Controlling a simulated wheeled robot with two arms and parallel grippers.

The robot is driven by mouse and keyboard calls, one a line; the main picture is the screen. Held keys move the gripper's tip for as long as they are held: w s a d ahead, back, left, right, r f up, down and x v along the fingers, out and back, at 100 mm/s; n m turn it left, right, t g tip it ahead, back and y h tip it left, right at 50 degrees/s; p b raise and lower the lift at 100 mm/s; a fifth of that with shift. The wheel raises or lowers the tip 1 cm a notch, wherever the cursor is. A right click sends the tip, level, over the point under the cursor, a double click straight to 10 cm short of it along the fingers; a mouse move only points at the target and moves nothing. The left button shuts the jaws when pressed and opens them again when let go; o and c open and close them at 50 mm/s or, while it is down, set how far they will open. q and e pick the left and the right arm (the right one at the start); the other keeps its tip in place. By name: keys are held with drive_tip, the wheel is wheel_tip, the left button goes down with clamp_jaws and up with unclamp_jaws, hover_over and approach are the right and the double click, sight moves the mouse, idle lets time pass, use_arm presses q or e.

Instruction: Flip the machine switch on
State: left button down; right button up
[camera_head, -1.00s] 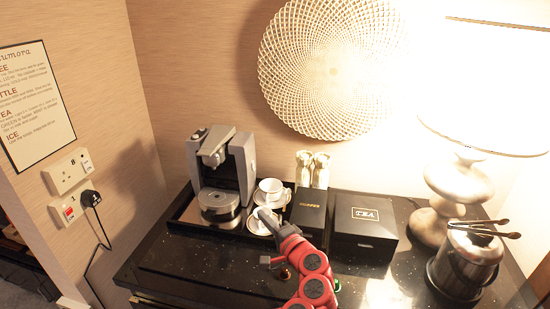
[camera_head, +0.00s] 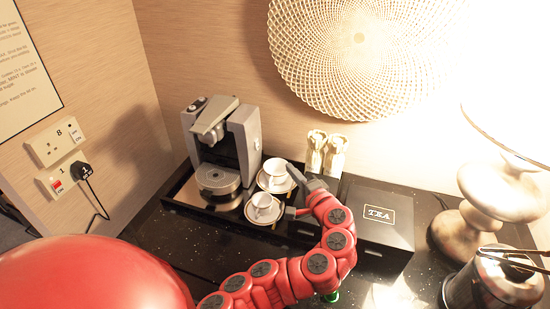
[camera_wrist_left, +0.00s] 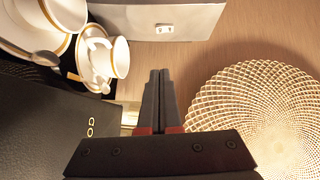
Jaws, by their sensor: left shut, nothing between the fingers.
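The coffee machine (camera_head: 220,150), grey and black, stands on a black tray by the back wall. In the left wrist view, its grey side panel (camera_wrist_left: 120,18) bears a small white switch (camera_wrist_left: 165,29); I cannot tell its position. My left gripper (camera_head: 298,175) is shut and empty, to the right of the machine, close to the cups. Its shut fingers (camera_wrist_left: 158,80) point toward the panel, apart from the switch in the wrist picture. My right gripper is not in view.
White cups and saucers (camera_head: 262,207) sit between machine and gripper. A tea box (camera_head: 378,213), lamp (camera_head: 490,190) and metal bucket (camera_head: 495,285) stand at right. Wall sockets (camera_head: 55,142) and a plugged-in black plug (camera_head: 82,170) are at left.

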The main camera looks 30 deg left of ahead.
sight(257, 145)
use_arm(q)
drive_tip(key=p+x, duration=0.4)
drive_tip(key=x, duration=0.5)
drive_tip(key=shift+w+a, duration=0.2)
drive_tip(key=shift+a, duration=0.15)
drive_tip(key=shift+s+a+p, duration=0.15)
drive_tip(key=shift+a+p, duration=0.25)
drive_tip(key=shift+a, duration=0.2)
drive_tip(key=shift+s+a+p, duration=0.15)
drive_tip(key=shift+a+p, duration=0.2)
drive_tip(key=shift+a, duration=0.25)
drive_tip(key=shift+s+a+f, duration=0.25)
drive_tip(key=shift+a, duration=0.4)
